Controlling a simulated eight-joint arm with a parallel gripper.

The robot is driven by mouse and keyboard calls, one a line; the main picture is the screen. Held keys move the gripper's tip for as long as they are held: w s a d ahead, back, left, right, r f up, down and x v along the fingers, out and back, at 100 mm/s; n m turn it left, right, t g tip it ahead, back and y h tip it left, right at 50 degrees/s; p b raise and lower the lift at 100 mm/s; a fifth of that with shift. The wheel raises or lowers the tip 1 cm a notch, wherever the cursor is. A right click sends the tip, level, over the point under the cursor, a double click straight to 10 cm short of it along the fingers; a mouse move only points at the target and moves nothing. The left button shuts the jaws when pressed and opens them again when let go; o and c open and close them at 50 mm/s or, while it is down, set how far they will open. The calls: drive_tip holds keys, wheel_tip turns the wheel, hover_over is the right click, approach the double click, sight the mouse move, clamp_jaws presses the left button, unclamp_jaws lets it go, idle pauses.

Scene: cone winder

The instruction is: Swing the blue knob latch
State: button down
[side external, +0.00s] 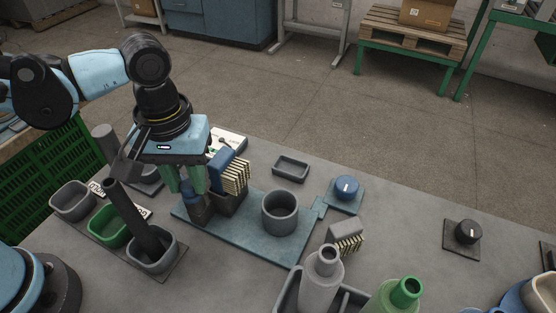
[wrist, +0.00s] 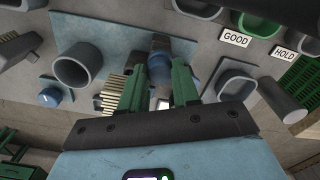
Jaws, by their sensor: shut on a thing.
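A round blue knob (side external: 346,186) with a white mark sits on a small blue plate beside the larger teal base plate (side external: 258,241). It also shows at the left of the wrist view (wrist: 50,97). My gripper (side external: 187,182) is well to the left of this knob, pointing down over the other end of the base plate. Its green fingers (wrist: 166,76) are shut on a blue-topped piece (wrist: 160,45) with a dark lower part. In the side view the fingers partly hide this piece (side external: 190,190).
A striped comb-like block (side external: 236,174) with a blue back stands close to my gripper. A grey cup (side external: 280,212) stands between my gripper and the knob. Grey and green bins (side external: 108,225) lie left. A black knob (side external: 467,232) and bottles stand right.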

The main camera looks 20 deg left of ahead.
sight(188, 184)
drive_tip(key=shift+m, duration=0.3)
drive_tip(key=m, duration=0.6)
drive_tip(key=shift+m, duration=0.3)
drive_tip(key=m, duration=0.6)
drive_tip(key=shift+m, duration=0.4)
drive_tip(key=c, duration=0.8)
unclamp_jaws()
drive_tip(key=shift+r, duration=0.1)
wheel_tip(188, 184, up, 12)
drive_tip(key=shift+f, duration=0.1)
